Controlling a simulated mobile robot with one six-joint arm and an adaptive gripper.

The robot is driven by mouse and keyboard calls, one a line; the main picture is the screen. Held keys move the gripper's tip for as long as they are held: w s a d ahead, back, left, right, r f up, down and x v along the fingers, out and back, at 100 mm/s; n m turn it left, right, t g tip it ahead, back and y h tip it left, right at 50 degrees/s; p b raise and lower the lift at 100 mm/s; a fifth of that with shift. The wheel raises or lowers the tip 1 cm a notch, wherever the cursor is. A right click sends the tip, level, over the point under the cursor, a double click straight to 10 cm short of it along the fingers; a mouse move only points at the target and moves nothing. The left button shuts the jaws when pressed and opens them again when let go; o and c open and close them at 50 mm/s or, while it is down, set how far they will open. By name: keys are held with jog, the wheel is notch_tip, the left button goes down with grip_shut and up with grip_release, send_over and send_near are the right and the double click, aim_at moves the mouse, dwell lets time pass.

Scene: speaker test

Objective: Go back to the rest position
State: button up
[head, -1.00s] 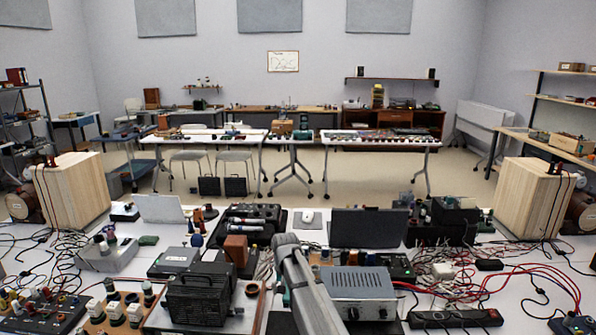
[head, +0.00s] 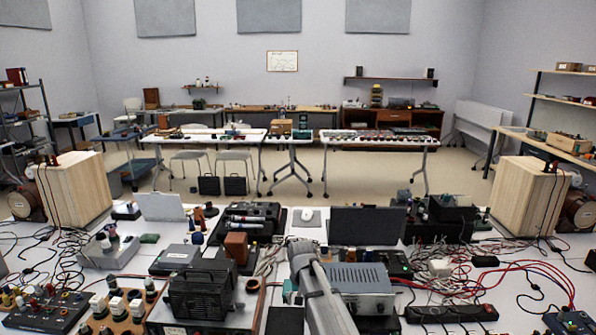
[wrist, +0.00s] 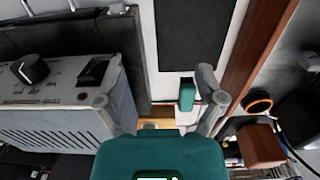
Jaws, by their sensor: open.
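My gripper (wrist: 160,103) shows in the wrist view with its two grey fingers spread apart and nothing held between them. It is above the bench, with a grey-blue metal box with a black knob (wrist: 65,95) to its left. A small teal block (wrist: 187,95) lies on the white surface past the fingers, towards the right one. In the head view my arm reaches forward over the front bench, beside the grey-blue box (head: 358,280). The fingertips cannot be made out there.
The bench is crowded. A black ventilated box (head: 202,292) stands left of my arm, a dark upright panel (head: 366,226) behind the grey-blue box, and a power strip (head: 450,313) with red cables to the right. Wooden speakers (head: 75,190) (head: 525,195) stand at both sides.

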jog(key=s+d, duration=0.8)
jog(key=s, duration=0.2)
jog(key=s+d, duration=0.8)
jog(key=s, duration=0.3)
jog(key=shift+s+r+p, duration=0.3)
jog(key=shift+r+p, duration=0.05)
jog(key=shift+r, duration=0.05)
jog(key=shift+d, duration=0.1)
